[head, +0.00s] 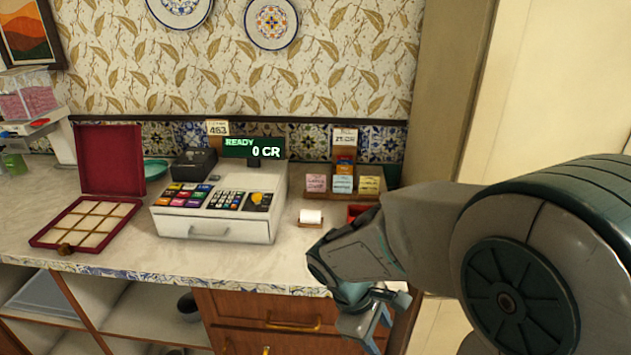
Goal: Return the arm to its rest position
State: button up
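My arm comes in from the right side of the head view and reaches down and left. My gripper (366,322) hangs low, in front of the counter's front edge and near the wooden drawers. It appears at the arm's lower end, pointing downward. The fingers are small and partly covered by the wrist, so I cannot tell whether they are open or shut. I see no object held in it.
The marble counter (110,243) holds a cash register (222,207), an open red box with compartments (88,222), a card rack (343,180) and a small paper holder (311,218). Wooden drawers (262,310) and open shelves lie below. A door frame (445,90) stands behind my arm.

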jog(key=s+d+r+m+t+y+p, duration=0.1)
jog(key=s+r+m+y, duration=0.1)
jog(key=r+m, duration=0.4)
jog(key=s+d+r+m+t+y+p, duration=0.2)
jog(key=s+r+m+y, duration=0.1)
jog(key=r+m, duration=0.3)
jog(key=shift+d, duration=0.2)
jog(key=shift+r, duration=0.1)
